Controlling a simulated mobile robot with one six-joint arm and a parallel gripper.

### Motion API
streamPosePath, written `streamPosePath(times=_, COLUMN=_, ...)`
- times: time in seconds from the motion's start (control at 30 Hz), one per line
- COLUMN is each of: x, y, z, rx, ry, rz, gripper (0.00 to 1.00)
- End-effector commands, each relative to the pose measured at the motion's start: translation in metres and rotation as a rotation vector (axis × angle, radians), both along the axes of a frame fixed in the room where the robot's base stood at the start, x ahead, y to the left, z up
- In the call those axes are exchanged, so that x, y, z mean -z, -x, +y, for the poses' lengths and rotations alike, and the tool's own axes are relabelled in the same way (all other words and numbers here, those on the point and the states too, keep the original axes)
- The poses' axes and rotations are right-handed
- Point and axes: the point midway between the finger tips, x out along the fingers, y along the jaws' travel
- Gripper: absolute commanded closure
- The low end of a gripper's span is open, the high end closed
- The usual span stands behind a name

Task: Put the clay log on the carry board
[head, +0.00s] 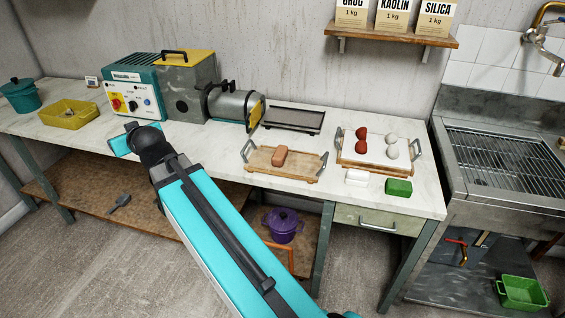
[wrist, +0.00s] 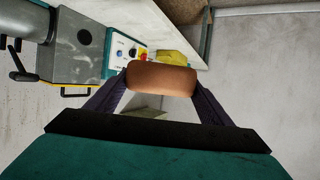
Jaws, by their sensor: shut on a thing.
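My gripper (wrist: 162,82) is shut on an orange-brown clay log (wrist: 162,77). In the wrist view its two dark fingers hold the log crosswise, one near each end. In the head view my arm reaches to the left part of the bench, and the fingers and held log are hidden there. The wooden carry board (head: 304,165) with metal end handles lies on the bench at the middle right, well right of my gripper. Another terracotta clay piece (head: 279,157) rests on this board, near its middle.
The teal and grey clay machine (head: 183,90) stands behind my wrist, its nozzle pointing right. A dark rack (head: 294,118) lies behind the carry board. Right of it are a white-topped board (head: 377,150) with clay balls, a white block (head: 357,177) and a green block (head: 398,187). A yellow tray (head: 67,113) stands left.

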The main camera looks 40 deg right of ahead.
Motion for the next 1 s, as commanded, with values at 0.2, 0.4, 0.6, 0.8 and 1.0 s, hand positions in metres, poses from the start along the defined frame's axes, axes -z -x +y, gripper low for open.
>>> streamPosePath(times=0.2, x=0.012, y=0.001, z=-0.026, rx=0.009, ry=0.001, rz=0.000, gripper=0.62)
streamPosePath(times=0.4, x=0.034, y=0.004, z=-0.072, rx=0.013, ry=-0.002, rz=0.000, gripper=0.62)
streamPosePath(times=0.6, x=0.055, y=0.012, z=-0.119, rx=-0.003, ry=-0.003, rz=-0.001, gripper=0.62)
streamPosePath(times=0.8, x=0.073, y=0.024, z=-0.161, rx=-0.032, ry=-0.004, rz=-0.001, gripper=0.62)
streamPosePath(times=1.0, x=0.087, y=0.039, z=-0.201, rx=-0.078, ry=-0.003, rz=-0.002, gripper=0.62)
